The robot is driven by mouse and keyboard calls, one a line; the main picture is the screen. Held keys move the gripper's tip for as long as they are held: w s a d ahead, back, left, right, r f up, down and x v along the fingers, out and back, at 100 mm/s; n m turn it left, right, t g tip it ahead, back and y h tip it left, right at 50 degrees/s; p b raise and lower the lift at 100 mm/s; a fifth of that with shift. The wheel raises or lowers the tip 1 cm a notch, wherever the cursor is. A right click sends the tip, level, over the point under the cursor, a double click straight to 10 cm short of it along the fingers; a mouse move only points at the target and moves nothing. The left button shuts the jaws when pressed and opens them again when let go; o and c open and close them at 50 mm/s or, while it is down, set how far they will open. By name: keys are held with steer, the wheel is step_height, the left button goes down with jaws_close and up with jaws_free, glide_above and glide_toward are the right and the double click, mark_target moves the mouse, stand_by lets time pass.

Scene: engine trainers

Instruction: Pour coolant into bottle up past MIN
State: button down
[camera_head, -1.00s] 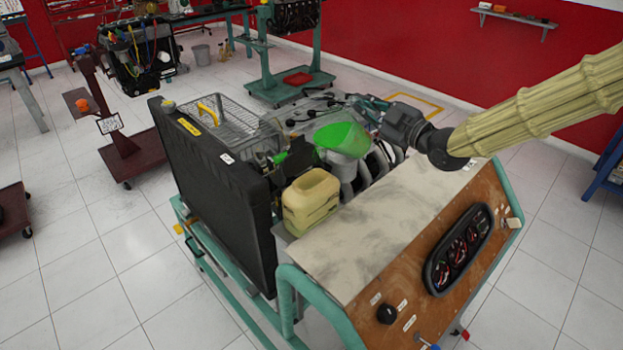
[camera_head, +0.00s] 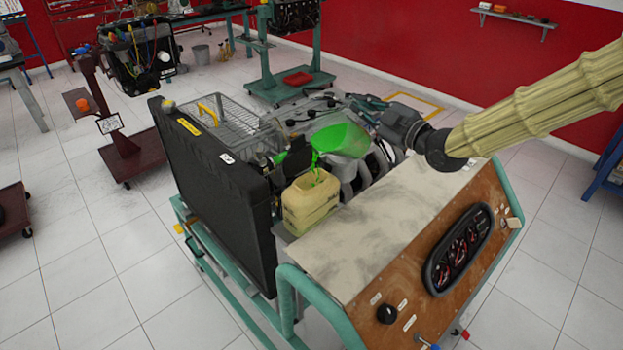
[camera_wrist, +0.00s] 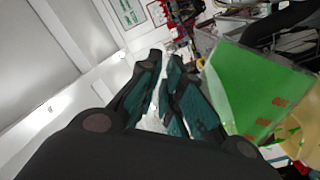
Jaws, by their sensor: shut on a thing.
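My gripper (camera_head: 375,106) is shut on a clear jug (camera_head: 342,140) that holds bright green coolant, above the engine trainer. The jug is tilted to the left, and a green stream falls from its lip into the yellowish coolant bottle (camera_head: 308,203) below. The bottle stands between the black radiator and the pale panel top. Its MIN mark and inner level cannot be made out. In the wrist view the jug (camera_wrist: 250,90) fills the right side, with red marks on its wall, and the bottle (camera_wrist: 303,140) shows partly at the right edge.
The black radiator (camera_head: 215,180) stands left of the bottle. A wire basket (camera_head: 228,130) lies behind it. The pale panel top (camera_head: 385,225) and the gauge panel (camera_head: 465,248) are in front, below my arm. Tiled floor is open at the left.

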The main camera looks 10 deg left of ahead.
steer(key=shift+a+r, duration=0.15)
steer(key=shift+a, duration=0.1)
steer(key=shift+s+n, duration=0.1)
steer(key=shift+n, duration=0.2)
steer(key=shift+s+r+n+p, duration=0.2)
steer(key=shift+r+n+p, duration=0.05)
steer(key=shift+r, duration=0.3)
steer(key=shift+s+r+n+p, duration=0.2)
steer(key=shift+r+n+p, duration=0.05)
steer(key=shift+r, duration=0.3)
steer(key=shift+r, duration=0.1)
steer(key=shift+a+r, duration=0.25)
steer(key=shift+r, duration=0.05)
steer(key=shift+a+r+n+p, duration=0.1)
steer(key=shift+r+n+p, duration=0.2)
steer(key=shift+n, duration=0.1)
steer(key=shift+f, duration=0.1)
